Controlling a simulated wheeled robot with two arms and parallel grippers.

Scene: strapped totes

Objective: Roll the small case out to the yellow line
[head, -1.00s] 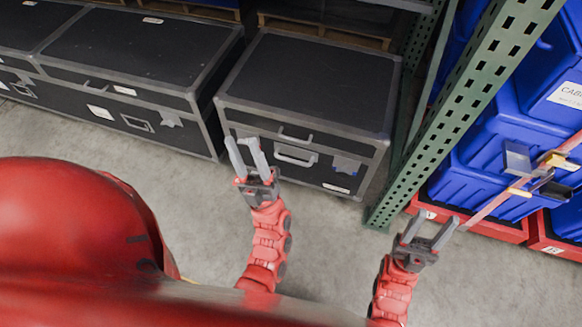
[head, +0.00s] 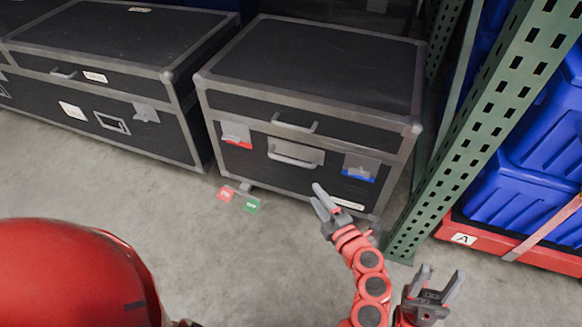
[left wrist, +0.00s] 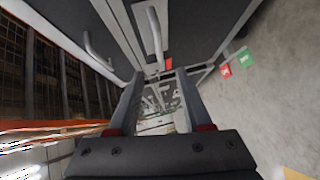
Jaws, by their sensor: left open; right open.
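The small case (head: 315,65), black with grey edges, stands on the floor between a longer black case and a green post. Its front has a grey upper handle (head: 296,122), a lower recessed handle (head: 295,153), and red-marked and blue-marked latches. My left gripper (head: 322,200) is open and empty near the case's lower right front. In the left wrist view its fingers (left wrist: 155,85) point toward the case, with grey bars above; contact cannot be told. My right gripper (head: 440,285) is open and empty, lower right, away from the case. The yellow line is not clear in the head view.
A red tag (head: 226,193) and a green tag (head: 251,204) show by the case's lower left corner. A long black case (head: 110,50) stands left. The green rack post (head: 470,125) and blue totes (head: 520,195) on a red base are right.

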